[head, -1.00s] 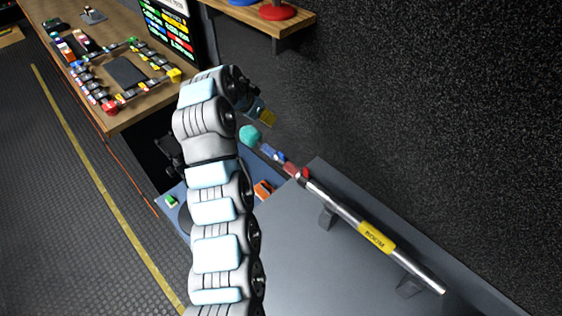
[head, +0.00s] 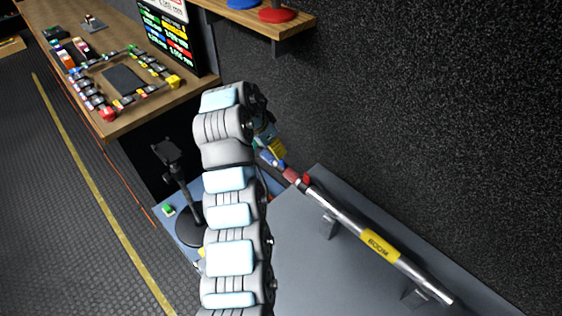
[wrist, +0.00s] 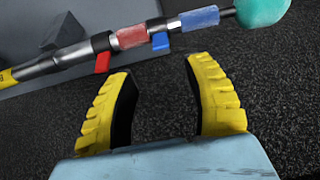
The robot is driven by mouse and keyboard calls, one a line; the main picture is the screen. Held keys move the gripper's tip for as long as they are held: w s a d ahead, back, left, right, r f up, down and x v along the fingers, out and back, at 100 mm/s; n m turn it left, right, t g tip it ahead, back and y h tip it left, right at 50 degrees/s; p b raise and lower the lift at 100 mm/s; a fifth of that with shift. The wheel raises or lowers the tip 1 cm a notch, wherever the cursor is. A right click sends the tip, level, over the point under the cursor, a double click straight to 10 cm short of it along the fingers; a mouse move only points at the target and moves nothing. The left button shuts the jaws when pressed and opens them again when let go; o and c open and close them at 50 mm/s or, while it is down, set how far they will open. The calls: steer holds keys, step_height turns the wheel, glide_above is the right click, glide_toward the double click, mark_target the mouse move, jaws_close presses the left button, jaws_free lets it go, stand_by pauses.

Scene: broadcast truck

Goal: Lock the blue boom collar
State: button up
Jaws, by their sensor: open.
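The silver boom pole (head: 340,212) lies across a grey surface, its far end reaching past the edge. Its blue collar (wrist: 200,17) lies between the red collar (wrist: 132,37) and a teal foam tip (wrist: 262,10). A small blue lever (wrist: 160,42) sticks out from the pole between the two coloured bands, and a red lever (wrist: 102,62) sticks out beside the red band. My gripper (wrist: 160,68) is open and empty, with the blue lever just beyond its fingertips and apart from them. In the head view, my arm and gripper (head: 277,150) partly cover the blue collar (head: 266,157) and hide most of the foam tip.
Two grey supports (head: 327,226) hold the pole. A dark textured wall (head: 430,110) rises behind it. A wooden bench (head: 130,115) with small items and a screen stands at the upper left, and a shelf (head: 250,20) above. A black stand (head: 178,180) is left of my arm.

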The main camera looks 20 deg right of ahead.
mark_target(281, 165)
steer(key=x, duration=1)
steer(key=shift+d+b, duration=0.1)
steer(key=shift+b, duration=0.25)
